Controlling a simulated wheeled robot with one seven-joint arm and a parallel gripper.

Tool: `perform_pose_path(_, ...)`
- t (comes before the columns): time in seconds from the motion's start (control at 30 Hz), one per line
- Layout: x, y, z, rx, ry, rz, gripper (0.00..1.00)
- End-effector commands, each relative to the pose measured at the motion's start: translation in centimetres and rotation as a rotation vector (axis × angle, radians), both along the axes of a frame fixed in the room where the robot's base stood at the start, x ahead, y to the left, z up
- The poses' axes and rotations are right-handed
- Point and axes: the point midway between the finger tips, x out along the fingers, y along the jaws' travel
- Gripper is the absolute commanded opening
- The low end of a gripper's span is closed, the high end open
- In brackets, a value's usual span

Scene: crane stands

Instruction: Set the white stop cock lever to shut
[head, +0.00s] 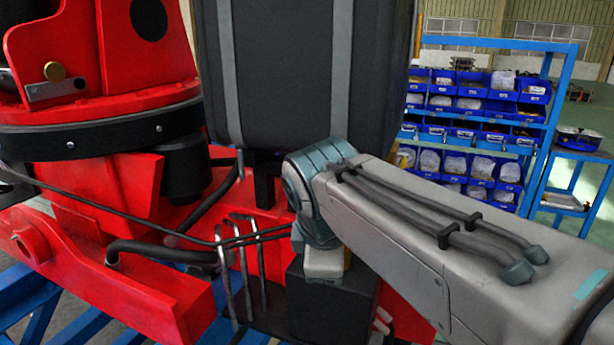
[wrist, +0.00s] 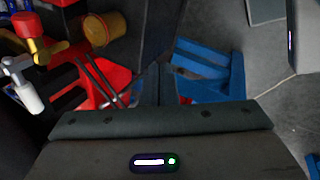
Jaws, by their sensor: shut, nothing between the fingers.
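A white lever (wrist: 28,97) shows at the left edge of the wrist view, below a red and yellow fitting (wrist: 35,45). Its lower end points down and slightly right. In the head view, small white parts (head: 381,320) show low beside my arm; I cannot tell whether they are the lever. My gripper (wrist: 156,84) is shut and empty in the wrist view, its dark fingers hard to make out above the grey hand. The lever is well to its left, apart from it. In the head view my arm hides the gripper.
The red crane base (head: 95,270) with hoses and several bent metal rods (head: 245,275) fills the left. A tall black strapped block (head: 290,70) stands behind. A blue rack of bins (head: 475,120) is at the right. A yellow cap (wrist: 104,28) is near the lever.

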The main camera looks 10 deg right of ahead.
Motion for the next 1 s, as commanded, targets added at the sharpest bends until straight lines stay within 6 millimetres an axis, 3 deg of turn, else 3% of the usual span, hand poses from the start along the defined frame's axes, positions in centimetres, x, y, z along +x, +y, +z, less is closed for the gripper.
perform_pose_path(0.03,0.8,0.4,1.7,-0.067,0.002,0.117,0.0)
perform_pose_path(0.3,3.9,2.2,9.7,-0.463,0.066,0.713,0.0)
perform_pose_path(0.53,5.1,3.3,14.6,-0.711,0.136,1.042,0.0)
perform_pose_path(0.77,5.6,3.6,15.9,-0.798,0.17,1.15,0.0)
perform_pose_path(1.0,7.5,2.4,13.2,-0.797,0.175,1.153,0.0)
